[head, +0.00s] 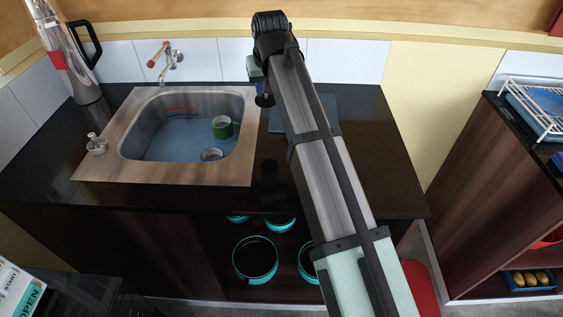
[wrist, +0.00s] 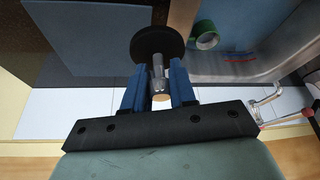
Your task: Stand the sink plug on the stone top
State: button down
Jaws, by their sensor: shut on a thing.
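The sink plug (wrist: 158,47) has a black disc and a metal stem. My gripper (wrist: 158,70), with blue fingers, is shut on the stem, and the disc points away from the gripper. In the head view the plug (head: 265,100) hangs below my gripper (head: 263,84), disc down, just right of the sink; the arm hides part of the gripper. The dark, glossy stone top (head: 370,150) surrounds the sink and also shows in the wrist view (wrist: 105,22). A dark reflection lies on it in front of the plug. The plug appears to be above the top.
The sink (head: 137,130) holds a green tape roll (head: 222,128) and other small things. A blue-grey mat (head: 328,104) lies partly behind my arm. A tap (head: 172,62) and tall flask (head: 70,60) stand at the back left. The stone top's right part is clear.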

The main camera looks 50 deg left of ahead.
jog(key=s+d+f+m, duration=0.1)
jog(key=s+d, duration=0.1)
jog(key=d, duration=0.4)
jog(key=s+d+f, duration=0.2)
jog(key=d, duration=0.3)
jog(key=shift+m+t, duration=0.3)
jog(key=shift+m, duration=0.1)
jog(key=shift+s+f, duration=0.2)
jog(key=shift+f, duration=4.65)
jog(key=shift+f, duration=0.1)
jog(key=c, duration=0.9)
grip_release()
jog(key=v, duration=1.2)
jog(key=shift+a, duration=0.15)
